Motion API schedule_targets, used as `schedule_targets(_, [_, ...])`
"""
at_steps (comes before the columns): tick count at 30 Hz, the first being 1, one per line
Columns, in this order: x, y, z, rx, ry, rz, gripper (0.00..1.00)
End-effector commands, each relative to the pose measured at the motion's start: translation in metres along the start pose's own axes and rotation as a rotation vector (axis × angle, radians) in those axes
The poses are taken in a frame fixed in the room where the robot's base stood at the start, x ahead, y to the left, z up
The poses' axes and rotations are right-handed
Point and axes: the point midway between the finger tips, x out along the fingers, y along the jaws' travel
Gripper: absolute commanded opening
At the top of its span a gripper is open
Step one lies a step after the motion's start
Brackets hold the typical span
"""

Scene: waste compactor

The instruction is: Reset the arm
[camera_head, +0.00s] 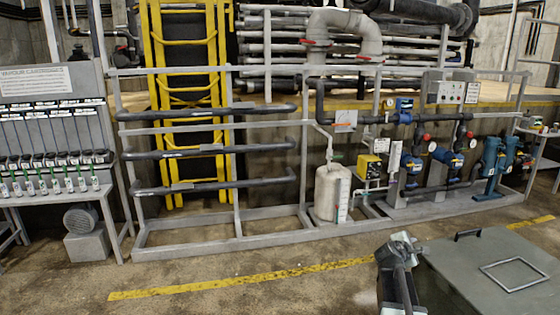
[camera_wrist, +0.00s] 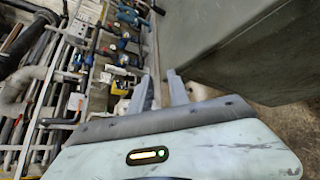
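My arm shows at the bottom of the head view, right of centre, as a dark and pale jointed link. It is bent and stands just left of a grey-green box (camera_head: 490,262); I cannot tell if this box is part of my body. In the wrist view my gripper (camera_wrist: 160,84) has its two grey fingers apart, with nothing between them. The pale gripper housing with a lit orange bar and a green light fills the bottom of that view. The fingertips are close to a large grey-green surface (camera_wrist: 230,40) at the upper right.
A grey pipe rack (camera_head: 270,235) runs along the wall, with a white tank (camera_head: 328,192) and blue pumps (camera_head: 490,158). A yellow ladder (camera_head: 189,90) stands behind it. A bench (camera_head: 75,192) with green-handled parts is at left. The floor around the yellow line (camera_head: 240,280) is clear.

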Motion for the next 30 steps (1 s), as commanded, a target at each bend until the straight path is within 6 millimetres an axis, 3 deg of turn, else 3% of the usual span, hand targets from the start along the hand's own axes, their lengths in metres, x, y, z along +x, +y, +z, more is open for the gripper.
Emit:
schedule_targets(2, [-0.042,0.004,-0.049,0.095,0.088,-0.04,0.22])
schedule_targets(4, [-0.081,-0.004,-0.096,0.227,0.174,-0.125,0.22])
schedule_targets(9, [-0.186,-0.057,-0.189,0.592,0.319,-0.476,0.22])
schedule_targets(12, [-0.247,-0.1,-0.221,0.806,0.317,-0.758,0.22])
schedule_targets(16, [-0.308,-0.148,-0.233,1.051,0.184,-1.121,0.22])
schedule_targets(19, [-0.328,-0.161,-0.234,1.152,0.064,-1.256,0.22])
schedule_targets(30, [-0.33,-0.162,-0.232,1.207,0.005,-1.271,0.22])
